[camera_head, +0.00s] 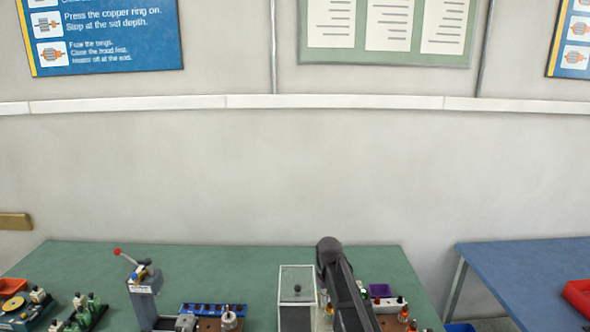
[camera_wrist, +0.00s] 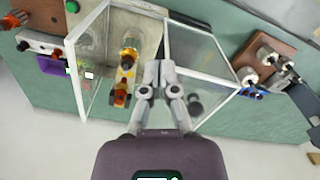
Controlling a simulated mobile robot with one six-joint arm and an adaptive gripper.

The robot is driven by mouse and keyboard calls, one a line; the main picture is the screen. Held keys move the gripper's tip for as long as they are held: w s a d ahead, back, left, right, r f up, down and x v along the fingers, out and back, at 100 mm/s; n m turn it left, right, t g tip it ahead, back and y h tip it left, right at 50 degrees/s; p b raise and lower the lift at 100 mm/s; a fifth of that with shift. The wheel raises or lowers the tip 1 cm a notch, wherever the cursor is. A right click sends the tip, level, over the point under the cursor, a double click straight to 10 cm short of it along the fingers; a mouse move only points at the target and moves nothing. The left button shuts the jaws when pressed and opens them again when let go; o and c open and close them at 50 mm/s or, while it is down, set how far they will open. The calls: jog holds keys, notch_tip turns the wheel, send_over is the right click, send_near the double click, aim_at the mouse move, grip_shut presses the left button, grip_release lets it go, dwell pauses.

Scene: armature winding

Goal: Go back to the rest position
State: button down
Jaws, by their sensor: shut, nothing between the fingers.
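My gripper (camera_wrist: 159,70) is shut and empty in the wrist view. Its fingertips are over a clear-walled guard box (camera_wrist: 83,62) whose panels stand out to either side. An upright-looking part with an orange and clear body (camera_wrist: 128,55) sits inside the box, just left of my fingers and apart from them. In the head view the box (camera_head: 297,270) stands on the green table, with my dark arm right beside it. My gripper is hidden in the head view.
The green table (camera_head: 225,262) holds a lever press (camera_head: 143,285), a blue rack (camera_head: 205,309) and a purple bin (camera_head: 380,290). A blue table (camera_head: 530,270) with a red bin (camera_head: 578,296) stands to the right, across a gap.

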jog(key=s+d+f+m+b, duration=0.1)
jog(key=s+d+f+b, duration=0.1)
jog(key=s, duration=0.5)
jog(key=s+d+f+m+b, duration=0.1)
jog(key=s+d+f+b, duration=0.1)
jog(key=s, duration=0.4)
jog(key=s+d+f+m+b, duration=0.2)
jog(key=s+d+f+b, duration=0.1)
jog(key=s, duration=0.4)
jog(key=shift+s+f, duration=0.35)
jog(key=shift+f, duration=0.45)
